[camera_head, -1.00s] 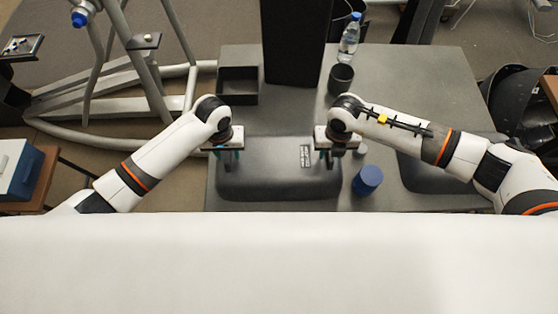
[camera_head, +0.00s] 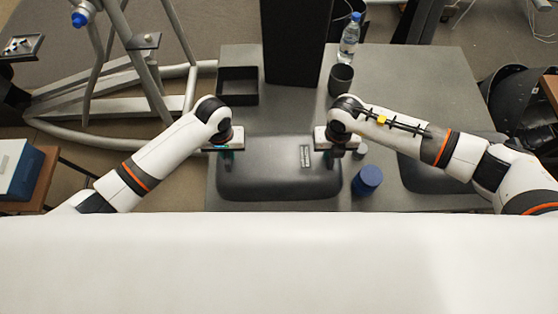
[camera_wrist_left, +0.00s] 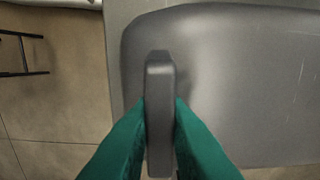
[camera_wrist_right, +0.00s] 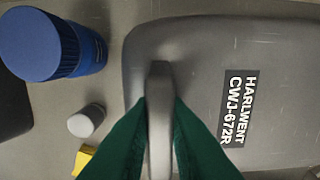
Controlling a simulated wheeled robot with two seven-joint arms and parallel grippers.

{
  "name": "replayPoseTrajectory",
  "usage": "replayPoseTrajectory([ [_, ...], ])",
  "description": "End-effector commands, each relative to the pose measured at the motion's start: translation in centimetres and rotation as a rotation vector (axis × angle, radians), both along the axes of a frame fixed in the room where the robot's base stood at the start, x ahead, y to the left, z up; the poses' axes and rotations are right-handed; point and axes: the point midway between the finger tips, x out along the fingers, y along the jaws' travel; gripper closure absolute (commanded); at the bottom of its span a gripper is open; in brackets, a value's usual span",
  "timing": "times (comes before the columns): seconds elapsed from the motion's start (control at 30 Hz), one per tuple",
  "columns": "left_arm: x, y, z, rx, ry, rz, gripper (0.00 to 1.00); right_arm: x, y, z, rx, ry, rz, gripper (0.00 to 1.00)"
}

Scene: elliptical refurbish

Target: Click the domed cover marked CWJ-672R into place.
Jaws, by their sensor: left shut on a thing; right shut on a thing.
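The domed cover (camera_head: 268,178) is a grey rounded shell at the table's front. Its label reads HARLWENT CWJ-672R in the right wrist view (camera_wrist_right: 238,108). My left gripper (camera_head: 226,148) is at its left side. In the left wrist view my green fingers (camera_wrist_left: 160,125) are shut on an upright dark grey bar (camera_wrist_left: 160,75). My right gripper (camera_head: 338,150) is at the cover's right side. Its green fingers (camera_wrist_right: 160,125) are shut on a similar grey bar (camera_wrist_right: 160,85). The bars' lower ends are hidden. I cannot tell whether the cover is fully seated.
A blue cylinder (camera_head: 367,180) and a small white-capped piece (camera_wrist_right: 86,121) stand right of the cover. A black open box (camera_head: 238,88), a dark cup (camera_head: 341,78), a bottle (camera_head: 349,40) and a tall black panel (camera_head: 296,40) stand behind. The table's right rear is clear.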

Motion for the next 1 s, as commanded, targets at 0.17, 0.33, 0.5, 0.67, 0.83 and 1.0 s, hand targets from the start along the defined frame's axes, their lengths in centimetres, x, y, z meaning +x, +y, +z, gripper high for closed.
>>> replayPoseTrajectory([
  [0.17, 0.1, 0.0, 0.8, 0.000, -0.002, 0.001, 1.00, 0.1, -0.1, 0.8, -0.001, -0.001, -0.001, 1.00],
  [0.33, 0.1, 0.0, 2.4, 0.000, -0.002, 0.001, 1.00, 0.1, -0.1, 2.3, -0.001, -0.001, -0.001, 1.00],
  [0.5, 0.1, 0.1, 4.2, 0.001, -0.002, 0.001, 1.00, 0.1, -0.1, 4.2, -0.002, -0.001, -0.002, 1.00],
  [0.67, 0.1, 0.1, 5.1, 0.001, -0.001, 0.001, 1.00, 0.1, -0.1, 5.1, -0.002, -0.001, -0.002, 1.00],
  [0.83, 0.1, 0.1, 5.1, 0.001, -0.001, 0.001, 1.00, 0.1, -0.1, 5.1, -0.002, -0.001, -0.002, 1.00],
  [1.0, 0.1, 0.1, 5.0, 0.001, -0.001, 0.001, 1.00, 0.1, -0.1, 5.0, -0.002, -0.001, -0.002, 1.00],
])
